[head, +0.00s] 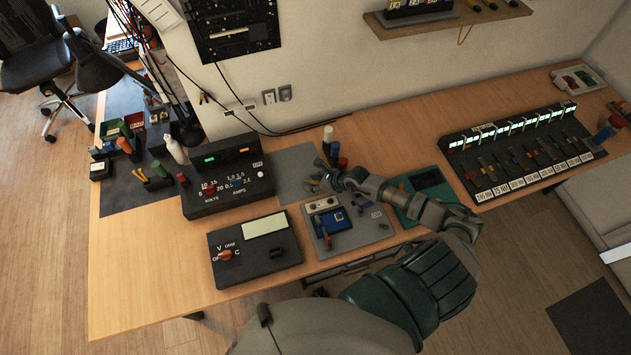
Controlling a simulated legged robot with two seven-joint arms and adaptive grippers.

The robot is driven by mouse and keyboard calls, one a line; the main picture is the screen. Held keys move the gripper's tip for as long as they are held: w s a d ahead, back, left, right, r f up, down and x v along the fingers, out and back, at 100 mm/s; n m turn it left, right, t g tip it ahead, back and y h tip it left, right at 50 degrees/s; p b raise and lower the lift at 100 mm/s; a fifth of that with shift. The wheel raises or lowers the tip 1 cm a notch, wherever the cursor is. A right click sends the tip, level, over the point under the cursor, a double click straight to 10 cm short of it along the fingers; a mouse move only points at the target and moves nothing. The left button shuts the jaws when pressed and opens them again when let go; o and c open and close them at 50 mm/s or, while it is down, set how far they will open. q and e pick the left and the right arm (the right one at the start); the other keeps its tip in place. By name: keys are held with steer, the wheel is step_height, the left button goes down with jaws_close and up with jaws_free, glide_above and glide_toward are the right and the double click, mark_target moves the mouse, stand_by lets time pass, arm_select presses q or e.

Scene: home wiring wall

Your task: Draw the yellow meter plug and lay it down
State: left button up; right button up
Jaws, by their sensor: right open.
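My right gripper (319,175) is open, its fingers over the grey mat (292,163) at the back middle of the bench. The meter (255,262) is a black box with a pale display and an orange knob, at the bench's front edge, left of and nearer than the gripper. A small dark shape shows on the meter's right side. I cannot clearly make out a yellow plug; a small yellowish item shows close to the right fingertips, too small to identify. My left gripper is not in view.
A black power supply (228,192) with lit displays stands behind the meter. A lit switch panel (520,150) is at the right. Bare wood (135,285) is free at the left front.

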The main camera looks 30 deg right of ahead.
steer(key=v, duration=1.2)
steer(key=shift+a, duration=0.15)
steer(key=shift+d+f, duration=0.1)
steer(key=shift+d, duration=0.35)
steer(key=shift+a, duration=0.15)
